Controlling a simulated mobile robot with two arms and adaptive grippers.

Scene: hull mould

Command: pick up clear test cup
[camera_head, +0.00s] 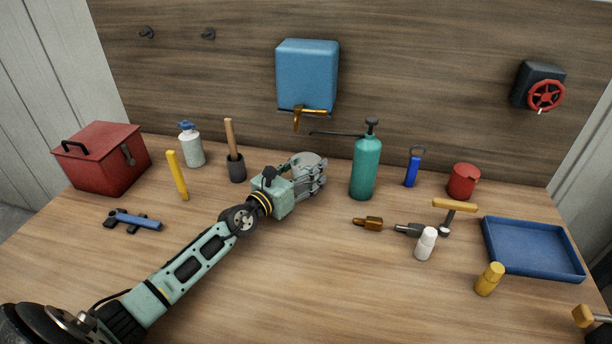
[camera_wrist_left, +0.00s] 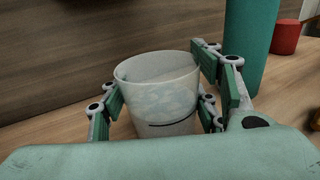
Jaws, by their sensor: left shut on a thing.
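The clear test cup (camera_wrist_left: 160,95) stands upright between the fingers of my left gripper (camera_wrist_left: 163,100) in the left wrist view. It is a pale, see-through cup with a dark curved line low on its side. The left gripper is shut on it, with green finger pads at both sides. In the head view the left gripper (camera_head: 308,180) reaches to the back middle of the table. The cup's rim (camera_head: 309,159) shows there above the fingers; the rest is largely hidden. I cannot tell whether the cup touches the table. My right gripper is not in view.
A green spray bottle (camera_head: 365,166) stands close to the right of the cup. A blue wall box with a tap (camera_head: 307,75) hangs above. A mallet-like tool (camera_head: 236,165) stands to the left. The front middle of the wooden table is clear.

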